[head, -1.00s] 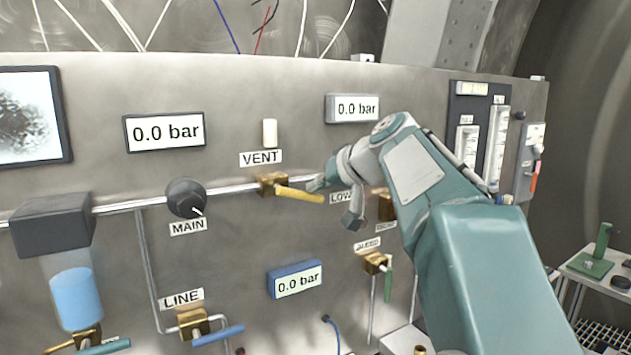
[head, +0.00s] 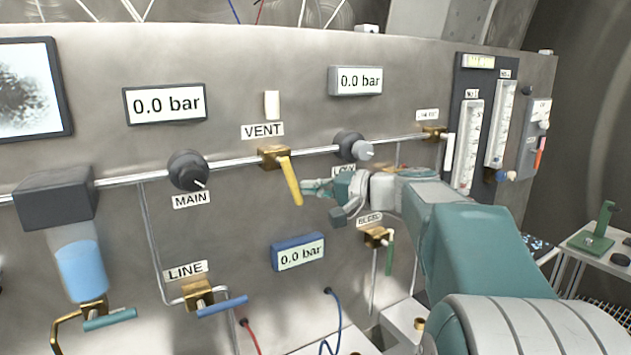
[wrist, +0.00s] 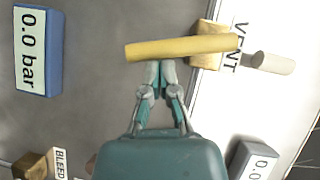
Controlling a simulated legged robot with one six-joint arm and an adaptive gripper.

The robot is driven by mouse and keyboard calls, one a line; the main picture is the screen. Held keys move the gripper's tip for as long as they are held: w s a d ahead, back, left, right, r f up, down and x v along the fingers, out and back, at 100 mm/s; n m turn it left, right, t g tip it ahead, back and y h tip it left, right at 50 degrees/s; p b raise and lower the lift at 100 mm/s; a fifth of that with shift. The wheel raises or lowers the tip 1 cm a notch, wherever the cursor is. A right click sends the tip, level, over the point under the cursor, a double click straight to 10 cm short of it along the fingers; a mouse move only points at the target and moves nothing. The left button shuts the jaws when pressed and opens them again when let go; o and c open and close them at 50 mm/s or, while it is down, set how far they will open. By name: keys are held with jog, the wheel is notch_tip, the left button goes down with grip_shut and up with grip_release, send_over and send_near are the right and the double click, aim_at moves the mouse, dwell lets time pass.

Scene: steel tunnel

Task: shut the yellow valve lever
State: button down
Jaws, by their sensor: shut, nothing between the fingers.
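The yellow valve lever (head: 290,180) hangs from the brass VENT valve body (head: 273,157) on the pipe. It points mostly down, leaning a little right, steeply across the pipe line. My gripper (head: 306,187) is shut and empty, with its fingertips at the right side of the lever, near its lower half. In the wrist view the lever (wrist: 180,47) lies across the tips of my shut fingers (wrist: 160,66). The fingertips look to be touching it or very close; I cannot tell which. The brass body also shows in the wrist view (wrist: 208,46).
The MAIN knob (head: 188,171) is left of the valve, and another knob (head: 350,146) is right of it. A blue gauge (head: 298,252) and a green-handled BLEED valve (head: 377,237) sit below. The panel between lever and blue gauge is clear.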

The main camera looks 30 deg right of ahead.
jog(key=shift+a+f+m+t+y, duration=0.3)
jog(key=shift+a+f+m+y, duration=0.15)
jog(key=shift+a+m, duration=0.25)
jog(key=shift+a, duration=0.1)
dwell(0.5)
